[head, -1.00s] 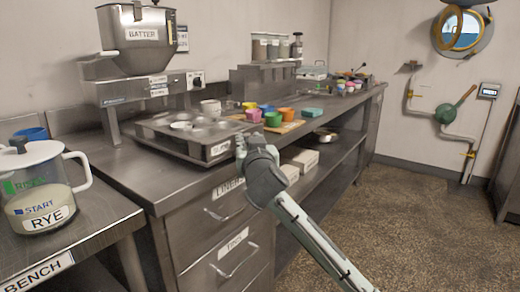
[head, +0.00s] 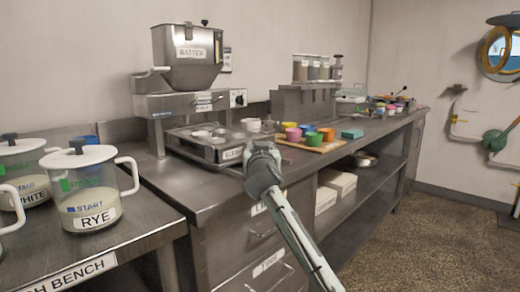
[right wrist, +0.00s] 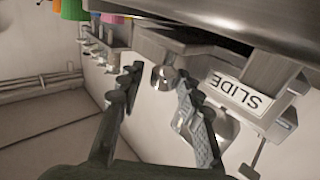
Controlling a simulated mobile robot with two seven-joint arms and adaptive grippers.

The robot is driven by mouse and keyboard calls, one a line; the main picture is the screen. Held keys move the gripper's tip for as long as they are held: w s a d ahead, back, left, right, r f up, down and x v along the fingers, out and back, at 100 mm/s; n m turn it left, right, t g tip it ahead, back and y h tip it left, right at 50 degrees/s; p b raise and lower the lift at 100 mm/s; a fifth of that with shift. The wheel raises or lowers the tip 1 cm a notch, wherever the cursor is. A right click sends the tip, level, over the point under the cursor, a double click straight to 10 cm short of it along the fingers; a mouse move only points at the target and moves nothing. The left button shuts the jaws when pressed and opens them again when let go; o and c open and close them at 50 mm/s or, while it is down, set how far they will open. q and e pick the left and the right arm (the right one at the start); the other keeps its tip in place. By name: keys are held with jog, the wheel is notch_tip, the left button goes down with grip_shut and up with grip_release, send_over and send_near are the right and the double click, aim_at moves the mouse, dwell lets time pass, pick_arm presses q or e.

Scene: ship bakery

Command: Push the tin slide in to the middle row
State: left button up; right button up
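The tin slide (head: 182,146) is a grey metal tray with several round tins in it. It sits on the steel counter below the batter hopper (head: 187,57). In the right wrist view, an upside-down "SLIDE" label (right wrist: 241,96) shows on a metal front edge, right of the fingers. My right gripper (head: 262,152) is at the slide's near right corner, partly covering it. In the right wrist view the right gripper (right wrist: 160,98) has its fingers apart, with a shiny rounded metal part (right wrist: 164,76) seen between them. I cannot tell whether they touch it. My left gripper is not in view.
A bench (head: 150,228) at the left holds a RYE jug (head: 92,208) and a WHITE jug (head: 30,188). Coloured cups (head: 310,138) stand on a board (head: 325,147) right of the slide. Drawers (head: 262,240) lie below the counter; open floor (head: 420,235) is at the right.

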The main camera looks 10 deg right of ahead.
jog(key=shift+s+a, duration=0.15)
jog(key=shift+s, duration=0.15)
jog(key=s+a, duration=0.1)
jog(key=s, duration=1)
jog(key=shift+s+a, duration=0.15)
jog(key=shift+s, duration=0.05)
jog(key=shift+o, duration=0.2)
